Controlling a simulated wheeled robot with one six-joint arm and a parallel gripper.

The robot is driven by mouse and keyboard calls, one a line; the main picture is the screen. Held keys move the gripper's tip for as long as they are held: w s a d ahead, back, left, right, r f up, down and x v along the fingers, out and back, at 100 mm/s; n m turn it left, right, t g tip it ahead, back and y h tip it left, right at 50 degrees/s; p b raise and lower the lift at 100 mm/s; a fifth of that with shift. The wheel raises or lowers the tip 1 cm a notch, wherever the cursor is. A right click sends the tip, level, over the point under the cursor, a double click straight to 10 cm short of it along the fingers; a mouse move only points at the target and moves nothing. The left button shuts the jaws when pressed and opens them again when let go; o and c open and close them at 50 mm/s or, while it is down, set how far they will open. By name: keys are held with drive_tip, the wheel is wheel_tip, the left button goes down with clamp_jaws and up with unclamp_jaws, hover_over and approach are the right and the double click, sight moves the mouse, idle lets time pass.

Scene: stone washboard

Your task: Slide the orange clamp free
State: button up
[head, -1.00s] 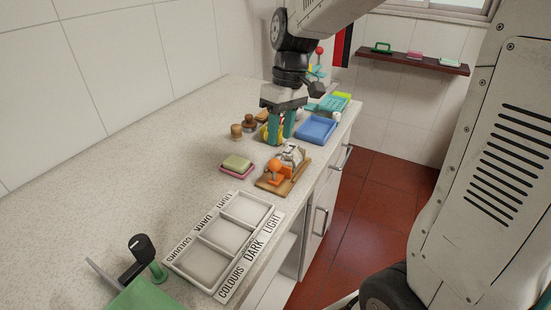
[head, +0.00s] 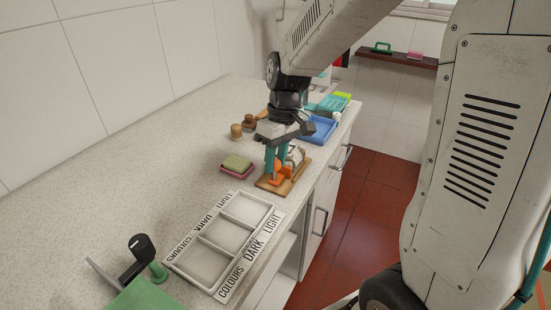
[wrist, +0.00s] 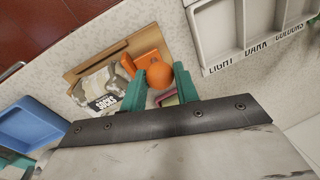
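The orange clamp, with a round knob (wrist: 160,75) and a flat block (wrist: 149,58), is on a wooden board (wrist: 98,58). It also shows in the head view (head: 288,172), partly hidden behind my fingers. A patterned bundle labelled "SOCKS" (wrist: 104,88) lies on the board beside the orange block. My gripper (head: 276,170) points down over the clamp. In the wrist view its teal fingers (wrist: 159,84) stand apart on both sides of the knob. The gripper looks open; whether a finger touches the knob I cannot tell.
A pink dish with a green bar (head: 237,164) sits left of the board. A white three-part tray (head: 196,262), lettered "LIGHT", "DARK", "COLOURS", lies nearer. A blue tray (head: 321,130) is behind. The counter's front edge runs close to the board's right; the counter's left is clear.

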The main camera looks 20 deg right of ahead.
clamp_jaws()
drive_tip(key=shift+s+a, duration=0.8)
drive_tip(key=shift+a, duration=0.25)
drive_tip(key=shift+o, duration=2.1)
unclamp_jaws()
drive_tip(key=shift+o, duration=0.7)
drive_tip(key=shift+s+a, duration=0.1)
drive_tip(key=shift+a, duration=0.05)
drive_tip(key=shift+d+r, duration=0.2)
drive_tip(key=shift+r, duration=0.2)
drive_tip(key=r, duration=0.4)
drive_tip(key=d+r, duration=0.1)
drive_tip(key=r, duration=0.1)
drive_tip(key=shift+w+d+r, duration=0.1)
drive_tip(key=shift+w+r, duration=0.3)
